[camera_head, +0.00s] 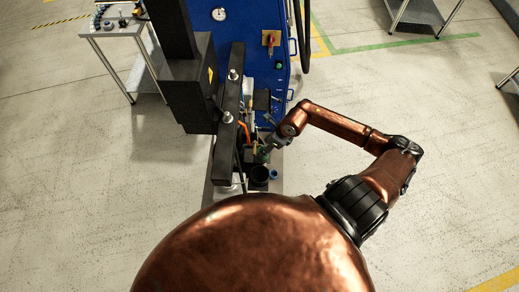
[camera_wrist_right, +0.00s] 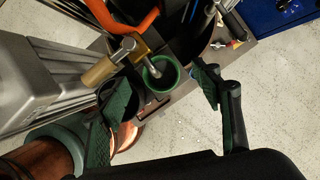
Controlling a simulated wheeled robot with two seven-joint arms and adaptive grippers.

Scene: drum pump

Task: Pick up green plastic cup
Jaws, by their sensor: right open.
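My right gripper (camera_wrist_right: 157,80) is open, with one dark green-padded finger on each side of the cup in the picture. I cannot tell how far above the cup the fingers are. In the head view my right gripper (camera_head: 264,149) is small and dark over the shelf, and the cup is hard to make out there. My left gripper is not in view.
A grey metal beam (camera_head: 229,110) runs left of the tools. A blue cabinet (camera_head: 240,40) stands behind. Open floor (camera_head: 340,165) lies to the right.

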